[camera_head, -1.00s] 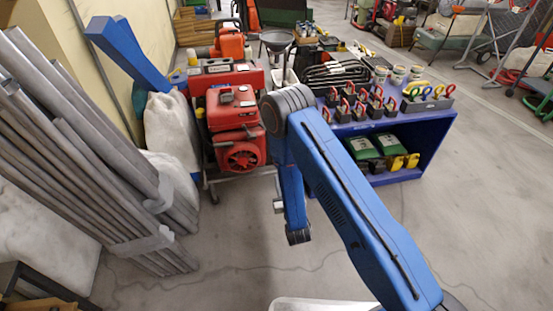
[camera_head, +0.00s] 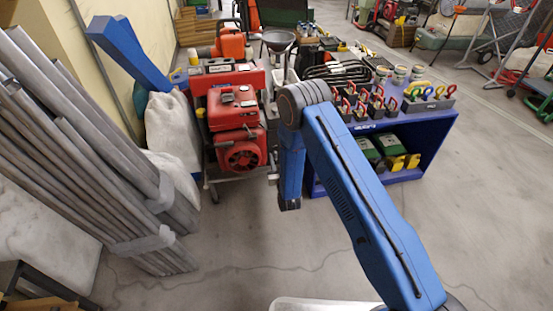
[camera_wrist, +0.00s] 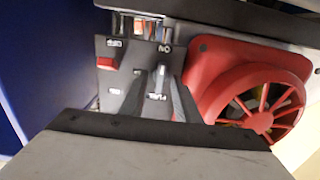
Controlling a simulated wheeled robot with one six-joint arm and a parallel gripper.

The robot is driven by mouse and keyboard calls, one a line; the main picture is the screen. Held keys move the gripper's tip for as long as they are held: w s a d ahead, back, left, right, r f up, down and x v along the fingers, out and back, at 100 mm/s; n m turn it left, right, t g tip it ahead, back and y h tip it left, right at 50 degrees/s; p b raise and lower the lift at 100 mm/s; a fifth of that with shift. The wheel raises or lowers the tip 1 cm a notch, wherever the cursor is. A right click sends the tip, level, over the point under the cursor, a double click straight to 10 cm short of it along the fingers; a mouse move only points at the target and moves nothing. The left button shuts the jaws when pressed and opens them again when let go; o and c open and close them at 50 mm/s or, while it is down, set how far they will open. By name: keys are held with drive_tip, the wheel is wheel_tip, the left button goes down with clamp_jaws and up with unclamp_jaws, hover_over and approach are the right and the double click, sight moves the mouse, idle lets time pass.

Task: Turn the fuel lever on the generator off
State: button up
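The generator (camera_head: 236,125) is a red machine on a wheeled frame, left of my arm in the head view. Its dark control panel (camera_wrist: 120,82) fills the middle of the wrist view. The fuel lever (camera_wrist: 158,80) is a small pale grey handle on that panel, lying roughly up-down in the picture, with an ON mark above it and a FUEL label below. My gripper (camera_wrist: 159,88) has its two dark fingers apart, one on each side of the lever. I cannot tell whether either finger touches it. The head view does not show the fingers.
A red switch (camera_wrist: 107,63) sits left of the lever. The red round fan cover (camera_wrist: 255,97) is close on the right. A blue shelf unit (camera_head: 438,135) with padlocks stands right of the generator. Grey pipes (camera_head: 85,150) lean at the left.

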drive_tip(key=shift+w, duration=0.15)
clamp_jaws()
drive_tip(key=shift+n, duration=0.3)
drive_tip(key=n, duration=0.6)
drive_tip(key=shift+a, duration=0.1)
drive_tip(key=n, duration=0.5)
drive_tip(key=shift+f+n, duration=0.1)
drive_tip(key=shift+n, duration=0.3)
drive_tip(key=n, duration=0.5)
drive_tip(key=shift+n, duration=0.3)
drive_tip(key=shift+f, duration=0.1)
